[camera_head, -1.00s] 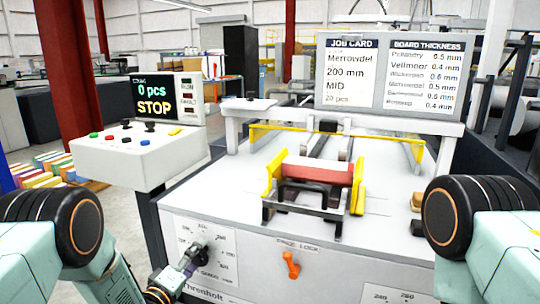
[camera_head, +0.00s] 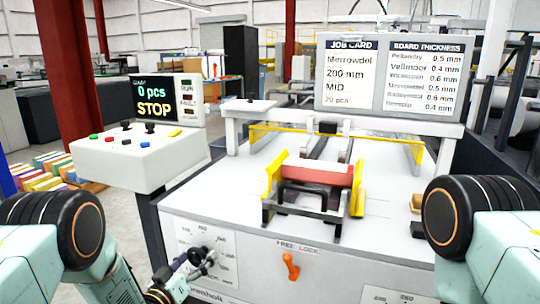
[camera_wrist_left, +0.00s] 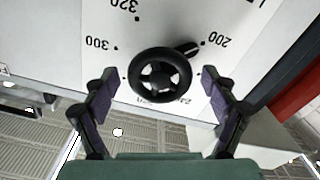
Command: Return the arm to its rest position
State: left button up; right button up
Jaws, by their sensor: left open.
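My left gripper (camera_head: 190,268) is at the lower left of the head view, in front of the machine's front panel. In the left wrist view its two purple-padded fingers (camera_wrist_left: 158,88) are open and apart, one on each side of a black round handwheel (camera_wrist_left: 160,75). No contact between fingers and wheel shows. The wheel's black pointer lies towards the printed 200. The wheel and its dial plate (camera_head: 186,236) show in the head view, partly hidden by the gripper. My right gripper is out of view; only part of its arm shows at the right edge.
An orange lever (camera_head: 290,266) sits on the front panel, right of the dial. A control box (camera_head: 130,160) with buttons and a STOP display (camera_head: 155,105) stands at the left. The machine top carries a red bar (camera_head: 318,173) between yellow guides.

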pick_arm(q)
jog(key=m, duration=0.4)
jog(key=shift+m, duration=1.8)
jog(key=shift+d+f, duration=0.1)
